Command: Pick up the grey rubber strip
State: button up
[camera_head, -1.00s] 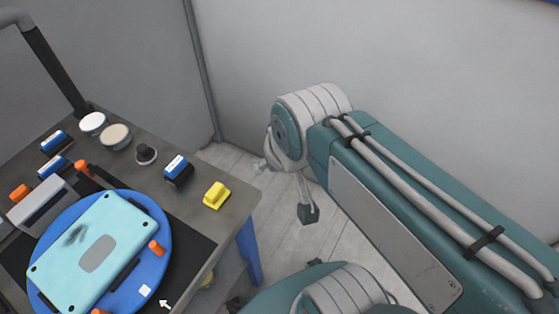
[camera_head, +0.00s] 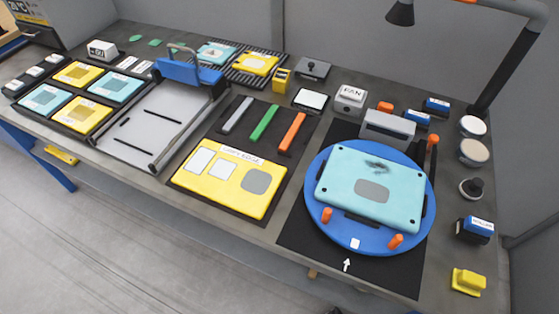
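The grey strip (camera_head: 238,115) lies flat on the black mat (camera_head: 212,137) near the middle of the workbench. It is the leftmost of three parallel strips, with a green strip (camera_head: 263,123) and an orange strip (camera_head: 292,132) to its right. All three lie behind a yellow panel (camera_head: 230,182) with pale and grey patches. The grey strip is fully visible and nothing covers it. My gripper is not in view in the head camera.
A blue turntable (camera_head: 358,242) carrying a light-blue panel (camera_head: 400,207) stands to the right. A grey tray (camera_head: 140,140) with a blue bridge (camera_head: 187,74) stands left. A black lamp arm (camera_head: 503,72) rises at the right. Free floor (camera_head: 70,265) lies in front.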

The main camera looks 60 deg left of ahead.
aim_at(233, 121)
jog(key=k+u, duration=0.15)
jog(key=u, duration=2.45)
jog(key=i, duration=0.05)
